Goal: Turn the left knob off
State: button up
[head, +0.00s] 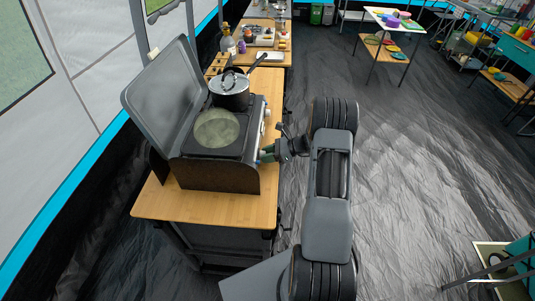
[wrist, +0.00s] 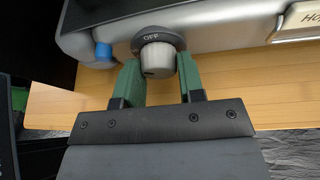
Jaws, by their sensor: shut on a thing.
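The left knob (wrist: 157,59) is a grey-white knob on the stove's front, under a dark ring marked OFF. A small dark mark shows low on its face, to the left; I cannot tell the exact setting. My gripper (wrist: 158,70) has one green finger on each side of the knob and is shut on it. In the head view my gripper (head: 268,153) reaches the right side of the camping stove (head: 215,175) near its front end, and the knob there is hidden. The stove's lid (head: 160,90) stands open. A lidded pot (head: 230,92) sits on the far burner.
The stove stands on a wooden counter (head: 200,208). A blue cap (wrist: 103,52) is just left of the knob, and a label plate (wrist: 298,20) is to the right. Bottles and kitchenware stand farther along.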

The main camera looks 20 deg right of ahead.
jog(key=m+g, duration=0.1)
jog(key=m, duration=0.1)
jog(key=m+y, duration=0.1)
jog(key=shift+f+m+g+y, duration=0.1)
jog(key=shift+m+g+y, duration=0.2)
jog(key=shift+m+g, duration=0.1)
dwell(0.4)
jog(key=o, duration=0.9)
jog(key=b+v, duration=0.3)
jog(key=v, duration=1.1)
jog(key=shift+w+a, duration=0.1)
